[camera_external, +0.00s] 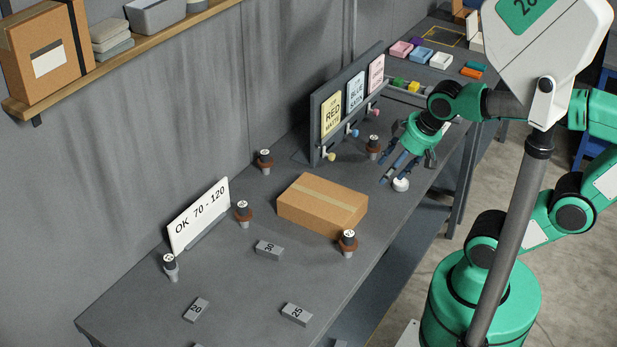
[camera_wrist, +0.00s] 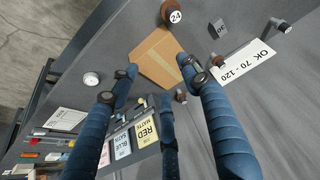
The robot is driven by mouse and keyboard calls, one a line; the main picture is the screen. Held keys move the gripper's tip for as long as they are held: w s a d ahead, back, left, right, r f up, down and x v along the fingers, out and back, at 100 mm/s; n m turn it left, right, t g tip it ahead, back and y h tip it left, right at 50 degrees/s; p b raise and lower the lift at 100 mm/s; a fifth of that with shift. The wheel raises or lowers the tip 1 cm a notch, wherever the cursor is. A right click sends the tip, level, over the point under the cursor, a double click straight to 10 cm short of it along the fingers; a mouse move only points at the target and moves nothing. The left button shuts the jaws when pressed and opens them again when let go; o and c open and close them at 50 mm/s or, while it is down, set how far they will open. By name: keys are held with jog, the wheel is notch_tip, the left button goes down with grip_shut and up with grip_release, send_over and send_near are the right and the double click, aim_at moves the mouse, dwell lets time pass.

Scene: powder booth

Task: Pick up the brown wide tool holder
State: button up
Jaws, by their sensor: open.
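One brown holder (camera_external: 373,146) is by the sign rack, just left of my gripper. Another brown holder (camera_external: 264,161) is near the wall, a third brown holder (camera_external: 243,216) is beside the OK sign, and a front brown holder (camera_external: 347,245) is by the cardboard box. In the wrist view a holder marked 24 (camera_wrist: 174,14) stands beyond the box. My gripper (camera_external: 391,172) is open and empty above the table; its blue fingers also show in the wrist view (camera_wrist: 161,76).
A cardboard box (camera_external: 322,204) lies mid-table, and a white round object (camera_external: 401,185) is below my fingers. A sign rack (camera_external: 346,105) stands behind. Numbered grey blocks (camera_external: 269,250) lie in front.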

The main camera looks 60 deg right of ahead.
jog(key=w+a+f+n+g+p, duration=0.1)
jog(key=w+a+n+g+p, duration=0.25)
jog(key=w+p, duration=0.65)
jog(key=n+g+p, duration=0.2)
jog(key=n+p, duration=0.1)
jog(key=p, duration=1)
send_over(349, 233)
notch_tip(349, 233, down, 7)
jog(key=shift+f+m, duration=0.2)
jog(key=shift+m, duration=0.05)
jog(key=shift+f, duration=4.3)
jog(key=shift+f+p, duration=0.35)
jog(key=shift+f, duration=2.25)
grip_shut()
